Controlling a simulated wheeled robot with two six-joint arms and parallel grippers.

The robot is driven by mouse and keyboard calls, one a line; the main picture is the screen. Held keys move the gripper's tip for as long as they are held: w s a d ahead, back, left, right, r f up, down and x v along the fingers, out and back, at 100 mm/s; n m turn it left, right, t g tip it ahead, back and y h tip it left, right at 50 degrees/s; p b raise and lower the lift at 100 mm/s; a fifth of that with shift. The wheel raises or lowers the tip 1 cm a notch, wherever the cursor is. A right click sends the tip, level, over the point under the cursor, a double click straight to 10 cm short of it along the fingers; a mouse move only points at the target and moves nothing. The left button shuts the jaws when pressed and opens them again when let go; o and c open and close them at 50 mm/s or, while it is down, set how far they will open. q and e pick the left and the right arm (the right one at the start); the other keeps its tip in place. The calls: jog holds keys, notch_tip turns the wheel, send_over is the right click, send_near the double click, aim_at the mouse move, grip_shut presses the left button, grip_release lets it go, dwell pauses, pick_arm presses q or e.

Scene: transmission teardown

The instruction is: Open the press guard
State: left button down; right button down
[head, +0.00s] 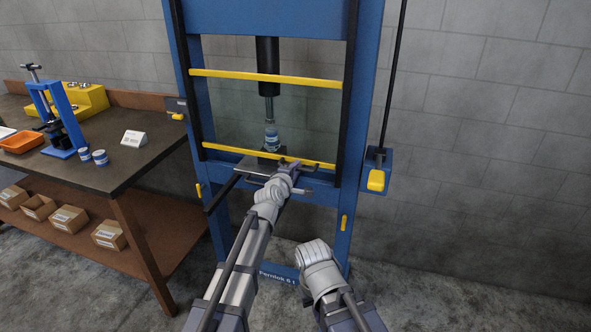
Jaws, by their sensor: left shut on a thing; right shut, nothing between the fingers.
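The press guard (225,107) is a clear panel with two yellow bars and dark side rails, across the front of the blue press. Its lower yellow bar (222,149) runs just above the press table. My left gripper (291,164) is shut on the guard at this lower bar, near its middle; the exact grip is partly hidden by the gripper. Behind the panel are the dark press ram (267,60) and a small blue-and-white part (271,138) below it. My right arm's wrist shows low, in front of the press, but its gripper fingers are hidden behind it.
A workbench (165,140) at the left holds a small blue press (62,125), an orange tray (20,142) and small cans (100,157). Boxes (108,233) sit on its lower shelf. The floor at the right is clear.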

pick_arm(q)
notch_tip(320, 180, up, 17)
jog(key=p, duration=1.5)
jog(key=shift+r+p, duration=0.1)
jog(key=shift+p, duration=0.2)
jog(key=c, duration=0.8)
grip_release()
jog(key=shift+c, duration=0.2)
jog(key=p+v, duration=0.1)
jog(key=v, duration=0.6)
jog(key=shift+s, duration=0.4)
jog(key=shift+a, duration=0.15)
